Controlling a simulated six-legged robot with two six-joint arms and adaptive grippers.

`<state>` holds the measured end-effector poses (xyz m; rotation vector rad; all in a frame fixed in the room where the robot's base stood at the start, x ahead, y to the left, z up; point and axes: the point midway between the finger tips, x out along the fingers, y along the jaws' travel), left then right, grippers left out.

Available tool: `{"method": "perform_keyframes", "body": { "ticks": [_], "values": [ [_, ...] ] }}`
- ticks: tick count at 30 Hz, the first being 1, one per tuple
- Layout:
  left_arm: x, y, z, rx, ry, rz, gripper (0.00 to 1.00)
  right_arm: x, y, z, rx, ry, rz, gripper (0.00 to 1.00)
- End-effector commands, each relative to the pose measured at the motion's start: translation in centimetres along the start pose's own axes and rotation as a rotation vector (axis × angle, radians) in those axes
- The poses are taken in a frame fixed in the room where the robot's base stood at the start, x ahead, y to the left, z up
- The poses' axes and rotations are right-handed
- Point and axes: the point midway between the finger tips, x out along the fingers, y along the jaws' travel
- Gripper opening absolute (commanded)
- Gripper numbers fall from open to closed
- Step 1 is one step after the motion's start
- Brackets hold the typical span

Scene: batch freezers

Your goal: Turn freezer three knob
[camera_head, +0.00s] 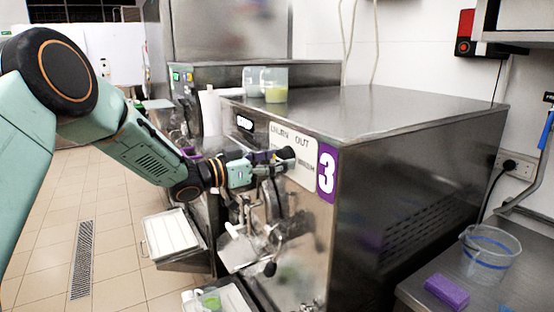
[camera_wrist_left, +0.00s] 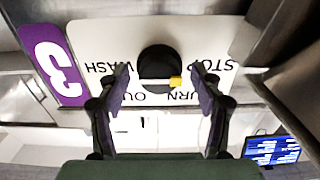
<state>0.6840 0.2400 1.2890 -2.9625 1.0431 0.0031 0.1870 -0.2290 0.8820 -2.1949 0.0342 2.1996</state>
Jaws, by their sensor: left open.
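Freezer three (camera_head: 400,120) is a steel machine with a purple panel bearing a white 3 (camera_head: 327,172); the panel also shows in the left wrist view (camera_wrist_left: 54,65). Its black round knob (camera_head: 287,154) sits on a white label plate with words around it. In the left wrist view the knob (camera_wrist_left: 158,62) has a yellow mark on its rim. My left gripper (camera_head: 275,163) is at the front of the plate, close to the knob. In the wrist view its open fingers (camera_wrist_left: 160,85) stand on either side of the knob, with gaps visible. I cannot tell whether they touch it. My right gripper is not seen.
Clear cups (camera_head: 276,84) stand on the machine top. A lever with a dark ball end (camera_head: 269,268) sticks out below the knob. A shelf at the right holds a clear bucket (camera_head: 488,255) and a purple sponge (camera_head: 447,291). A white tray (camera_head: 171,235) is at the left.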

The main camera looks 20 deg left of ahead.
Motion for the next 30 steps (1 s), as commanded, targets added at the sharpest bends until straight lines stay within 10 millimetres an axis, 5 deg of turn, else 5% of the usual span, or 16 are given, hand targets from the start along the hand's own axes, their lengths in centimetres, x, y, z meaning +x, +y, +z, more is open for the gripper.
{"method": "perform_keyframes", "body": {
  "ticks": [9, 30],
  "values": [
    [0.25, 0.02, 0.03, 0.0, 0.0, 0.0, 0.66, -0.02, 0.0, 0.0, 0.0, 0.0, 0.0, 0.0],
    [0.22, 0.01, -0.01, 0.0, 0.001, 0.0, 0.11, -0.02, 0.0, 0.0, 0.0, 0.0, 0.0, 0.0]
  ]
}}
